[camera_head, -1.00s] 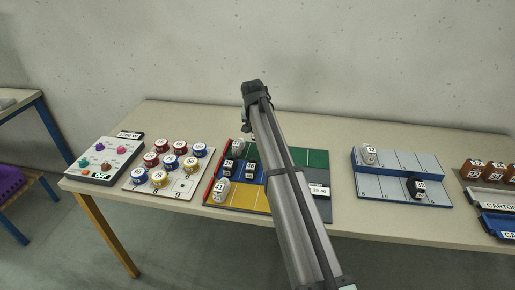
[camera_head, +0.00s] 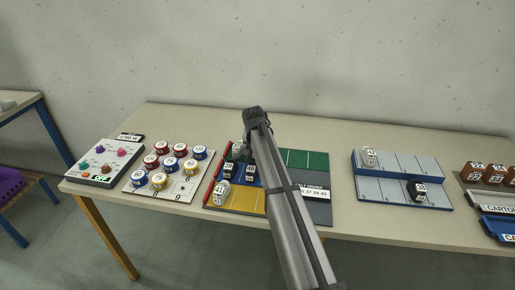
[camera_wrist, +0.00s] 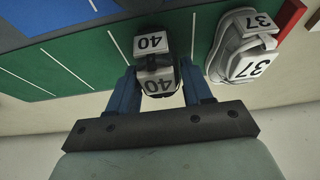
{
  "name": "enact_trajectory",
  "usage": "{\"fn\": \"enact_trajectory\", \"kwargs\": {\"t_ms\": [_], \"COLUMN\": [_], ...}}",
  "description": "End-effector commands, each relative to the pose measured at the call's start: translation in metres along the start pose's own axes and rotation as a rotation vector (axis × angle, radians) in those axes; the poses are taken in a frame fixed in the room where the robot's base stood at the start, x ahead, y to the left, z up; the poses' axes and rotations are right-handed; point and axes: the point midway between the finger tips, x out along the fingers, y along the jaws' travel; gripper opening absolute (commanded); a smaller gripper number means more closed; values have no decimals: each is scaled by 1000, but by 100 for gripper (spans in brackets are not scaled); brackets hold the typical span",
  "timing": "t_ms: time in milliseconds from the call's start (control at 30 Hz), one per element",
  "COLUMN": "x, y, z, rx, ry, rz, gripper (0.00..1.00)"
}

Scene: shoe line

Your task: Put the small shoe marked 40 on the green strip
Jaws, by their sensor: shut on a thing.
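The small dark shoe marked 40 (camera_wrist: 153,42) is between the two blue fingers of my gripper (camera_wrist: 160,76) in the wrist view. My gripper is shut on it. The shoe is over the green strip (camera_wrist: 85,52), beside the shoe marked 37 (camera_wrist: 245,58); I cannot tell whether its sole touches the strip. In the head view the green strip (camera_head: 305,159) runs along the back of the coloured board, partly behind my arm. The shoe marked 40 is hidden there by my arm, and the shoe marked 37 (camera_head: 237,150) shows at the strip's left end.
Two dark shoes (camera_head: 228,171) stand on the blue strip and a light shoe marked 41 (camera_head: 221,193) on the yellow one. Round tins (camera_head: 171,164) stand to the left. A grey-blue rack (camera_head: 397,189) with two shoes is to the right. The green strip's right part is clear.

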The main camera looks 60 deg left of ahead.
Motion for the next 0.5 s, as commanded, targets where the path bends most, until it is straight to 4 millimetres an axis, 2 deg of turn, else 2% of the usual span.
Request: {"fn": "enact_trajectory", "kwargs": {"t_ms": [100, 133, 400, 500], "x": [3, 3, 3, 2], "y": [0, 0, 0, 0], "z": [1, 1, 1, 1], "rx": [0, 0, 0, 0], "ry": [0, 0, 0, 0], "rz": [0, 0, 0, 0], "gripper": [19, 51, 75, 75]}}
